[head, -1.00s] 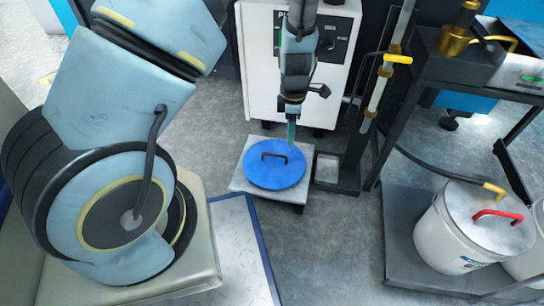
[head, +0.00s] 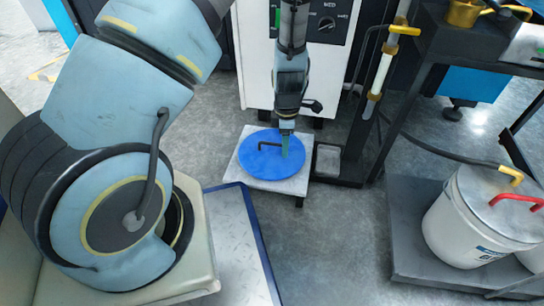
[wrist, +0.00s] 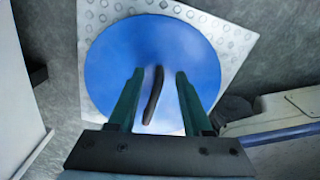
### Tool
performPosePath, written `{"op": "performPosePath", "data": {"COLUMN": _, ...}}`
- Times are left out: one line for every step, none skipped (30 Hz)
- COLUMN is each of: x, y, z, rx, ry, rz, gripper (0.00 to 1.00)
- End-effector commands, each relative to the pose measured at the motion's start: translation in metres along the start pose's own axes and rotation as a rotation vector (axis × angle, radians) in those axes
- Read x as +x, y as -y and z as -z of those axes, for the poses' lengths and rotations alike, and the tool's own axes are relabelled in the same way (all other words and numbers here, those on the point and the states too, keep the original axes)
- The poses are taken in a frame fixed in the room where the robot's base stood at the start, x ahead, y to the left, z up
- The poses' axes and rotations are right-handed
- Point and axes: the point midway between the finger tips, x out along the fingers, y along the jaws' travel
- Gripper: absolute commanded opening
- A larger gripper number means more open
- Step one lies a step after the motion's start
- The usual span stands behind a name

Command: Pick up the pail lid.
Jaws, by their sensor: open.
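The pail lid (head: 258,161) is a round blue disc with a dark bar handle. It lies flat on a pale square stand in the middle of the head view. It also fills the middle of the wrist view (wrist: 110,70), where the dark handle (wrist: 153,95) runs lengthwise between the fingers. My gripper (head: 284,150) points down over the lid's right part, near one end of the handle. In the wrist view the green fingers of my gripper (wrist: 158,85) are apart, one on each side of the handle. I cannot tell how far the fingertips are above the lid.
The pale stand (head: 292,186) is close to a white machine (head: 257,60). A post with a yellow-handled valve (head: 402,30) rises at right. White pails (head: 455,235) with a yellow and a red handle stand on a dark platform (head: 410,245). The floor in front is clear.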

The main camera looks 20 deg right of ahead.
Motion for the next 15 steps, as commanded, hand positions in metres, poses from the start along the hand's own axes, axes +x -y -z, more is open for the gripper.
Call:
{"op": "performPosePath", "data": {"x": -0.0012, "y": -0.0002, "z": -0.0001, "rx": 0.000, "ry": 0.000, "rz": -0.001, "gripper": 0.50}}
{"op": "performPosePath", "data": {"x": -0.0014, "y": -0.0002, "z": -0.0001, "rx": 0.000, "ry": 0.000, "rz": 0.000, "gripper": 0.50}}
{"op": "performPosePath", "data": {"x": -0.0015, "y": -0.0002, "z": -0.0001, "rx": 0.000, "ry": 0.000, "rz": 0.000, "gripper": 0.50}}
{"op": "performPosePath", "data": {"x": -0.0015, "y": -0.0002, "z": -0.0001, "rx": 0.000, "ry": 0.000, "rz": 0.000, "gripper": 0.50}}
{"op": "performPosePath", "data": {"x": -0.0016, "y": -0.0002, "z": -0.0001, "rx": 0.000, "ry": 0.000, "rz": 0.000, "gripper": 0.46}}
{"op": "performPosePath", "data": {"x": -0.0016, "y": -0.0002, "z": -0.0001, "rx": 0.000, "ry": 0.000, "rz": 0.000, "gripper": 0.42}}
{"op": "performPosePath", "data": {"x": -0.0016, "y": -0.0001, "z": -0.0001, "rx": 0.000, "ry": 0.000, "rz": 0.000, "gripper": 0.39}}
{"op": "performPosePath", "data": {"x": -0.0016, "y": -0.0001, "z": -0.0001, "rx": 0.000, "ry": 0.000, "rz": 0.000, "gripper": 0.35}}
{"op": "performPosePath", "data": {"x": -0.0016, "y": -0.0002, "z": -0.0001, "rx": 0.000, "ry": 0.000, "rz": 0.000, "gripper": 0.31}}
{"op": "performPosePath", "data": {"x": -0.0016, "y": -0.0001, "z": 0.0000, "rx": 0.000, "ry": 0.000, "rz": 0.000, "gripper": 0.27}}
{"op": "performPosePath", "data": {"x": -0.0017, "y": -0.0001, "z": -0.0001, "rx": 0.000, "ry": 0.000, "rz": 0.000, "gripper": 0.24}}
{"op": "performPosePath", "data": {"x": -0.0016, "y": -0.0001, "z": -0.0001, "rx": 0.000, "ry": 0.000, "rz": 0.000, "gripper": 0.19}}
{"op": "performPosePath", "data": {"x": -0.0017, "y": -0.0001, "z": -0.0001, "rx": 0.000, "ry": 0.000, "rz": 0.000, "gripper": 0.16}}
{"op": "performPosePath", "data": {"x": -0.0017, "y": -0.0001, "z": 0.0000, "rx": 0.000, "ry": 0.000, "rz": 0.000, "gripper": 0.13}}
{"op": "performPosePath", "data": {"x": -0.0016, "y": -0.0001, "z": 0.0000, "rx": 0.000, "ry": 0.000, "rz": 0.000, "gripper": 0.08}}
